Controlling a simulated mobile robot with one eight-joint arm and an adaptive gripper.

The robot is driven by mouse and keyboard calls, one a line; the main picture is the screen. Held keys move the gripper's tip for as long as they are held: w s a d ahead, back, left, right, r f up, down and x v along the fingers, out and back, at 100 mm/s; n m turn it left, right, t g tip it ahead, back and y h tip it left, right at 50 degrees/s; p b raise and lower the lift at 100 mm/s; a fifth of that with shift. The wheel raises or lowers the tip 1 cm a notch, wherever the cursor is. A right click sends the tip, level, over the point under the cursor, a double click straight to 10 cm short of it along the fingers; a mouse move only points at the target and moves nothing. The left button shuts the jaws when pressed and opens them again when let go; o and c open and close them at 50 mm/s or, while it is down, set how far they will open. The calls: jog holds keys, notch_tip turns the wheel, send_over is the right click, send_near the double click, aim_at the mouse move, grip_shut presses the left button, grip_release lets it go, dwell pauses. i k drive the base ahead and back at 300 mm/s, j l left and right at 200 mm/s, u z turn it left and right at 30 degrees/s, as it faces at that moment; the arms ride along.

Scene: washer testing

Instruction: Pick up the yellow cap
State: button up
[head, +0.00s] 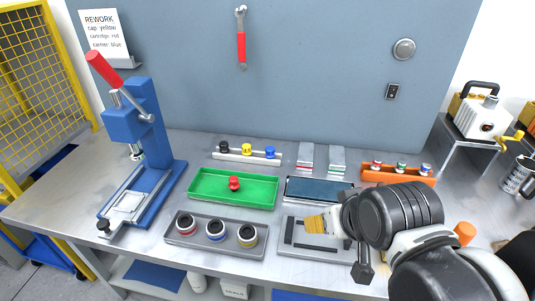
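A yellow cap (246,149) stands on a pale rack (231,157) at the back of the bench, between a black cap (224,146) and a blue cap (270,152). My gripper (356,236) is at the right front, over the right part of a grey fixture plate (300,251), well to the right of and nearer than the yellow cap. The arm's dark wrist hides much of the gripper, so its opening and any contents do not show clearly. No part of my arm covers the yellow cap.
A green tray (207,190) holding a red piece lies in front of the rack. A grey tray (182,239) with several ringed cylinders is nearer. A blue press (150,125) stands left.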

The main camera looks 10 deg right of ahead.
aim_at(246, 148)
jog(key=j+z, duration=0.2)
jog(key=j, duration=0.45)
jog(key=j+z, duration=0.25)
jog(key=j, duration=0.45)
jog(key=k+j+z, duration=0.2)
jog(key=j, duration=0.45)
jog(key=i, duration=0.1)
